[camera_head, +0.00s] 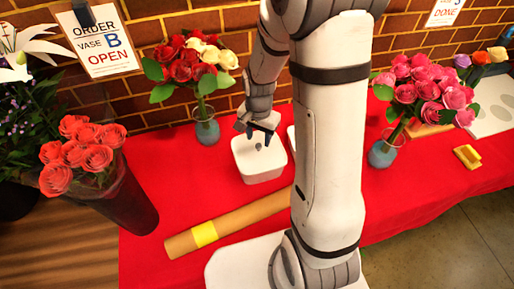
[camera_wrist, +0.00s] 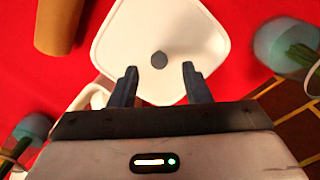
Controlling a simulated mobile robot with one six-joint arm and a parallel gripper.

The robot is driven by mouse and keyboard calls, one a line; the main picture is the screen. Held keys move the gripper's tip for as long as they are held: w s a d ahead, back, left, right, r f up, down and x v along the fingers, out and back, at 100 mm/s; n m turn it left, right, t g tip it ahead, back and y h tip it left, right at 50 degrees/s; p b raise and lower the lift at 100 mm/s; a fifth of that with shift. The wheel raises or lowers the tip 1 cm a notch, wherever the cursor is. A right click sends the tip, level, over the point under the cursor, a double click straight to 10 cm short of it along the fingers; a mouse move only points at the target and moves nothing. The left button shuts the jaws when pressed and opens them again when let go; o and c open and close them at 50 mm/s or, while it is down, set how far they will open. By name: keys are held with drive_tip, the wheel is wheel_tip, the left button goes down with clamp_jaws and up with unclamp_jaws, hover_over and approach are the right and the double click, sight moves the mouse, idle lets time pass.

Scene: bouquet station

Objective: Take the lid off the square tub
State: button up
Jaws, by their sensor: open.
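The white square tub (camera_head: 262,176) stands on the red table, left of my arm's upright part in the head view. Its white lid (camera_wrist: 185,30) lies on top, with a small grey knob (camera_wrist: 159,60) in the middle. The knob also shows in the head view (camera_head: 259,147). My gripper (camera_wrist: 159,70) is open and empty, pointing down over the lid. Its two fingertips appear either side of the knob in the wrist view. My gripper also shows in the head view (camera_head: 257,130), above the knob. I cannot tell the exact height gap.
A glass vase (camera_head: 207,133) of red and cream roses stands behind left of the tub. Another vase (camera_head: 382,154) with pink roses stands right. A brown paper roll (camera_head: 240,216) lies in front. A white object (camera_wrist: 88,98) beside the tub is partly hidden. Red cloth is clear leftward.

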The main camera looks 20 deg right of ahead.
sight(259, 145)
drive_tip(key=shift+f, duration=1.6)
clamp_jaws()
